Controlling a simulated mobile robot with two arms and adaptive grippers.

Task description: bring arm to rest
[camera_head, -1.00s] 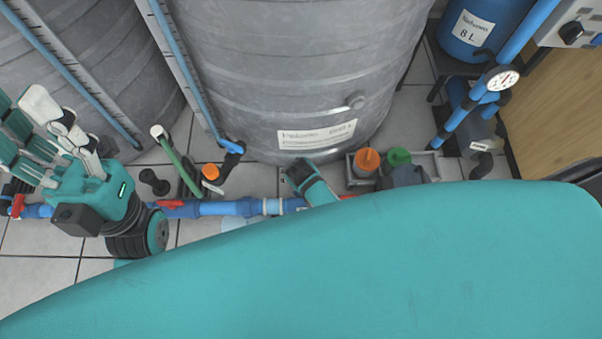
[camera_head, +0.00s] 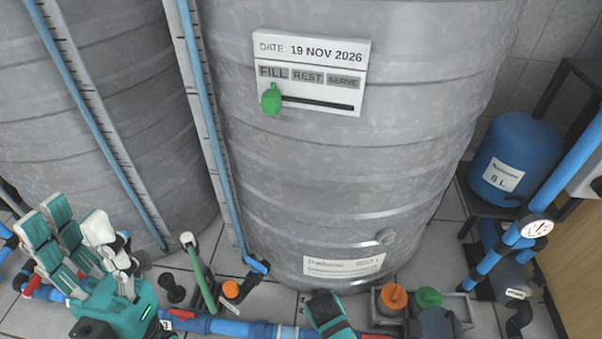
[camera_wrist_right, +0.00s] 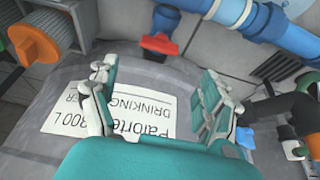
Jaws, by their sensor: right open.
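My left gripper (camera_head: 82,240) is at the lower left in the head view. Its teal and white fingers point up and are spread apart, with nothing seen between them. My right gripper is open in the right wrist view (camera_wrist_right: 160,88), with empty space between its fingers and a white tank label (camera_wrist_right: 150,122) beyond them. In the head view only a small teal and black part of the right arm shows near the bottom centre. A white panel (camera_head: 335,52) on the large grey tank reads FILL, REST, SERVE. Its green knob (camera_head: 271,99) is at the slot's left end, below FILL.
The large grey tank (camera_head: 340,170) fills the middle, with another tank (camera_head: 110,130) left of it. Blue pipes (camera_head: 235,327) run along the floor. A crate (camera_head: 377,308) holds orange and green caps. A blue vessel (camera_head: 513,165) and gauge (camera_head: 536,226) stand right.

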